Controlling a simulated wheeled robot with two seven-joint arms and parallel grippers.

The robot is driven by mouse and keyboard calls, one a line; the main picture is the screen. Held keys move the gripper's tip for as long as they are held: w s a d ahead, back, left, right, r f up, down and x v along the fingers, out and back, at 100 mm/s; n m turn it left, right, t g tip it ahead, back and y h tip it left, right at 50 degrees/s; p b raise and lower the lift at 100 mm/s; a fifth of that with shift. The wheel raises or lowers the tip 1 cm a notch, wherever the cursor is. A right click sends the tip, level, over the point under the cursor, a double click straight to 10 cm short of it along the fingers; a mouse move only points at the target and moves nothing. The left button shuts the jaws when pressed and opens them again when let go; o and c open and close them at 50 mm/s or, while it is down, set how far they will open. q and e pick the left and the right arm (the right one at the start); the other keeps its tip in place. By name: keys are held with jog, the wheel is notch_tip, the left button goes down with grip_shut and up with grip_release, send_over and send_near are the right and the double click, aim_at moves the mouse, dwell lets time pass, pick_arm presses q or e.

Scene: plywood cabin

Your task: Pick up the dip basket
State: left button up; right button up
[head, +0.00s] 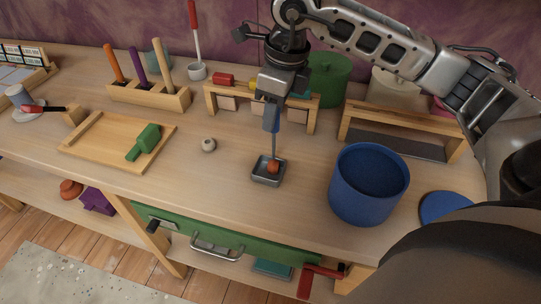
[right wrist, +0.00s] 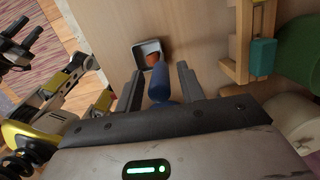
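The dip basket appears to be the small grey square tray (head: 257,177) with a thin upright rod and blue handle (head: 272,118). I cannot tell how the rod joins it. A red-orange ball (head: 272,167) sits in it; the tray (right wrist: 136,49), ball (right wrist: 151,59) and blue handle (right wrist: 160,82) also show in the right wrist view. My right gripper (head: 273,100) is above the tray, pointing down. In the wrist view its fingers (right wrist: 160,85) stand apart on both sides of the blue handle, with gaps visible. Part of my left arm seems to show at that view's left; its finger state is unclear.
A blue pot (head: 367,200) stands right of the tray, with a blue lid (head: 446,207) beside it. A white ball (head: 208,145) lies to the left. A low wooden rack (head: 310,120) is behind. The green drawer (head: 215,232) is below the counter.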

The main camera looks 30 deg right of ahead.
grip_shut()
jog(key=shift+r, duration=0.1)
